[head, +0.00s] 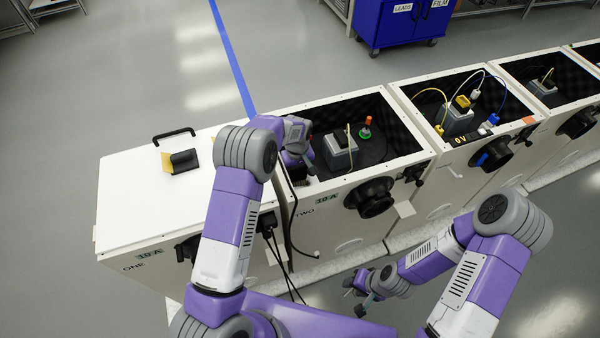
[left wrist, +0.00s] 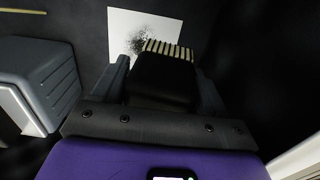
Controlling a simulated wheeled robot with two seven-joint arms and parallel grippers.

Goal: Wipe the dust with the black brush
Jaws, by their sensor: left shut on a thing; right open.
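The black brush (left wrist: 165,75) has a black body and a row of pale bristles. My left gripper (left wrist: 162,85) is shut on it, with a finger on either side. The dust (left wrist: 135,40) is a dark speckled patch on a white square (left wrist: 120,22), just beyond the bristles. The bristles overlap the square's lower edge in the left wrist view; I cannot tell whether they touch it. In the head view my left gripper (head: 302,165) reaches into the open top of cabinet TWO, its tips largely hidden. My right gripper (head: 365,290) is open and empty, low in front of the cabinets.
Inside cabinet TWO (head: 425,152) stand a grey box (head: 340,150) and a red-topped green piece (head: 366,128), right of my left gripper. Closed cabinet ONE (head: 135,215) carries a black handle and a black-and-yellow block (head: 181,161). More open cabinets continue right.

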